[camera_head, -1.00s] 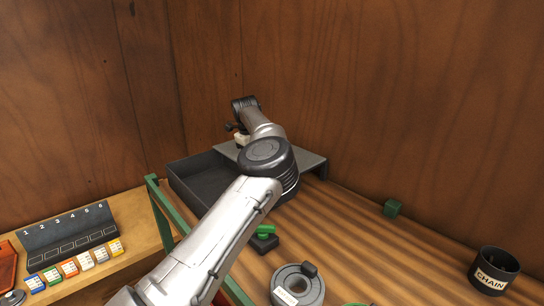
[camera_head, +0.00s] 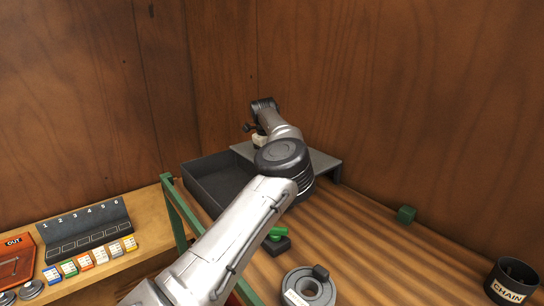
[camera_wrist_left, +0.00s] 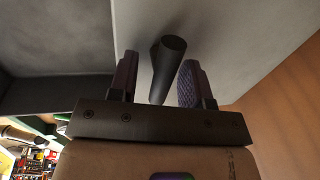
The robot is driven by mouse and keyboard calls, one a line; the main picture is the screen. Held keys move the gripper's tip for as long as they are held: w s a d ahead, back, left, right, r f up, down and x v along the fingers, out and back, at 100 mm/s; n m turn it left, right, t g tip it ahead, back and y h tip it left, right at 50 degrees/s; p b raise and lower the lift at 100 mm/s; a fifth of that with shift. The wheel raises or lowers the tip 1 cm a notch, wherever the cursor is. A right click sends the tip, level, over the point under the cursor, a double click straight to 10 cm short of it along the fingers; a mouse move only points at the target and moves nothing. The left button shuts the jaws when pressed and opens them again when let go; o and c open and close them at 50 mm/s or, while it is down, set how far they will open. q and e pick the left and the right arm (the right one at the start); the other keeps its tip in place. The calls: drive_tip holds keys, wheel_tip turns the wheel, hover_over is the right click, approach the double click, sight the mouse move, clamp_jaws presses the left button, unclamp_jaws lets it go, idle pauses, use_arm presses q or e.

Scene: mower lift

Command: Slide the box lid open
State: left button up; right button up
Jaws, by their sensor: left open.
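The dark grey box (camera_head: 218,183) stands at the back of the wooden bench, its left part uncovered and looking empty. Its grey lid (camera_head: 325,161) lies over the right part. In the left wrist view the lid (camera_wrist_left: 240,40) is a pale plate with a dark round handle (camera_wrist_left: 172,50) standing out of it. My left gripper (camera_wrist_left: 158,80) is open, with one finger on each side of the handle and gaps on both sides. In the head view my left arm covers part of the box and lid, and the fingertips are hard to make out. My right gripper is out of view.
A green rail (camera_head: 180,212) runs left of the box. Wooden walls close the back.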

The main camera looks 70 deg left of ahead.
use_arm(q)
drive_tip(key=shift+r, duration=0.45)
wheel_tip(320, 180, up, 13)
drive_tip(key=s+d+b, duration=0.1)
drive_tip(key=s, duration=0.1)
drive_tip(key=shift+s+f+b, duration=0.2)
drive_tip(key=shift+s+b, duration=0.05)
drive_tip(key=shift+b, duration=0.1)
